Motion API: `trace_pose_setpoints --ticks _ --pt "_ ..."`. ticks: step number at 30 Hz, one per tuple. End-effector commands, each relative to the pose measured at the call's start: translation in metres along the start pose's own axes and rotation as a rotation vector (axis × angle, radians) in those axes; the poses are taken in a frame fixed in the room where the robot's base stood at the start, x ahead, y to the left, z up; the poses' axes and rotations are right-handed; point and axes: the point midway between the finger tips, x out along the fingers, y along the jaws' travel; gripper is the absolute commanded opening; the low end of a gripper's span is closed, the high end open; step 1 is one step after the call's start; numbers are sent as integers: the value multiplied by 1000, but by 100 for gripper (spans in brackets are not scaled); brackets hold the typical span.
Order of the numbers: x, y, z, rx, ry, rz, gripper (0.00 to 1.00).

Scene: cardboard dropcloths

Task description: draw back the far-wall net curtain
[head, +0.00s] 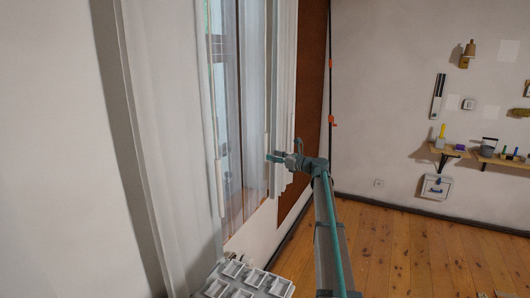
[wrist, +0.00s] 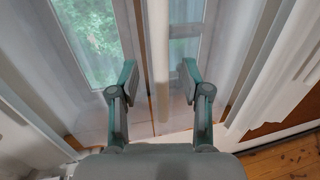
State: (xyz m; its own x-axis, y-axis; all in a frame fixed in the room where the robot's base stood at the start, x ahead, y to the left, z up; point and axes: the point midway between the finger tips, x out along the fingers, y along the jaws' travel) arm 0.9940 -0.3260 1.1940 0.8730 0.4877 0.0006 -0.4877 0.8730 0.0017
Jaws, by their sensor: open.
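A sheer net curtain (head: 253,100) hangs over the window in the head view, and window glass and frame show through it. It also shows in the wrist view (wrist: 215,50). A pale vertical rod (wrist: 158,60) runs between my gripper's two fingers in the wrist view. My gripper (head: 273,157) is at the right part of the net curtain. In the wrist view my gripper (wrist: 160,78) is open, with one finger on each side of the rod. Whether either finger touches the rod or the net cannot be told.
A white drape (head: 165,130) hangs left of the window and another (head: 284,90) to its right. A brown panel (head: 311,90) is beyond that. A grey compartmented tray (head: 245,282) stands at the bottom. Shelves (head: 450,150) are on the right wall.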

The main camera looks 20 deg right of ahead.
Motion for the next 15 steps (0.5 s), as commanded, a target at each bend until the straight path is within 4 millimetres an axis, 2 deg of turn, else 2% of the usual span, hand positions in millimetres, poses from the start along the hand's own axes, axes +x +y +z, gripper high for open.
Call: trace_pose_setpoints --ticks 1,6,15 --pt "11 -2 3 0 0 1 48" --pt "37 -1 3 -1 0 0 48" --pt "55 0 0 -1 0 -1 48"
